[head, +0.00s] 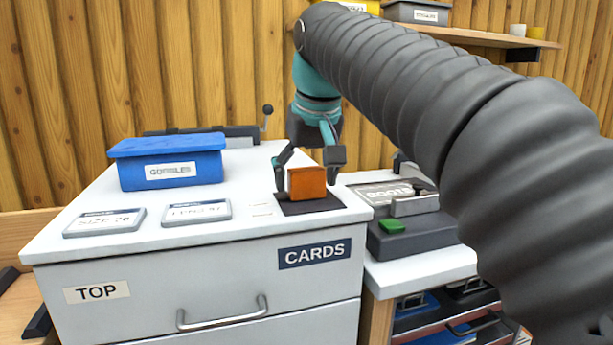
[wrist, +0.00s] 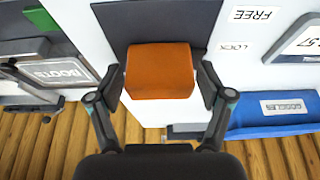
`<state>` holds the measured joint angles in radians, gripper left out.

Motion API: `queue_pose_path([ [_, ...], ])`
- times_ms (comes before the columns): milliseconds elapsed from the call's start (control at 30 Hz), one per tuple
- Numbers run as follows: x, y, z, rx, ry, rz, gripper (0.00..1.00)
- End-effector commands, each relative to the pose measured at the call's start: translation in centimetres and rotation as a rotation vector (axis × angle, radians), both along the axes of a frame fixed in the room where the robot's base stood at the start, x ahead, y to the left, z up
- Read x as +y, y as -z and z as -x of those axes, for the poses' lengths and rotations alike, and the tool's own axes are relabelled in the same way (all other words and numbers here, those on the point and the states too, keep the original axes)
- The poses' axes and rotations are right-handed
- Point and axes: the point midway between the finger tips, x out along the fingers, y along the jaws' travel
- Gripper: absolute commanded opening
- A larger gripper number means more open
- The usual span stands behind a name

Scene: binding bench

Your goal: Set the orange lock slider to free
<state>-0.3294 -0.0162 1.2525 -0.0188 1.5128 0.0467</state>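The orange lock slider (head: 307,183) is a block on a dark plate (head: 312,206) on the white cabinet top, at the plate's far end. My gripper (head: 309,165) is lowered over it with one finger on each side. In the wrist view the slider (wrist: 160,70) sits between the open fingertips (wrist: 160,85), with what look like narrow gaps; contact is hard to tell. A FREE label (wrist: 255,14) and a LOCK label (wrist: 235,46) lie beside the plate. The slider is nearer LOCK, and bare plate (wrist: 155,22) extends on toward the FREE side.
A blue GOGGLES bin (head: 168,165) and two label plates (head: 104,222) (head: 197,211) are left of the slider. A dark grey unit with a green button (head: 391,226) stands on the right. A wooden wall (head: 70,90) is behind.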

Motion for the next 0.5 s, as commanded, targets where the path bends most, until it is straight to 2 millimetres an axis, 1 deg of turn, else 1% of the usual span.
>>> queue_pose_path([
  [33,0.0,0.0,0.0,0.0,0.0,0.0,0.57],
  [67,0.0,0.0,0.0,0.0,0.0,0.0,0.5],
  [100,0.0,0.0,0.0,0.0,0.0,0.0,0.4],
  [167,0.0,0.0,0.0,0.0,0.0,0.0,0.25],
  [200,0.0,0.0,0.0,0.0,0.0,0.0,0.15],
  [267,0.0,0.0,0.0,0.0,0.0,0.0,0.0],
  [367,0.0,0.0,0.1,0.0,0.0,0.0,0.0],
  [500,-0.3,0.1,1.1,0.0,0.0,0.0,0.0],
])
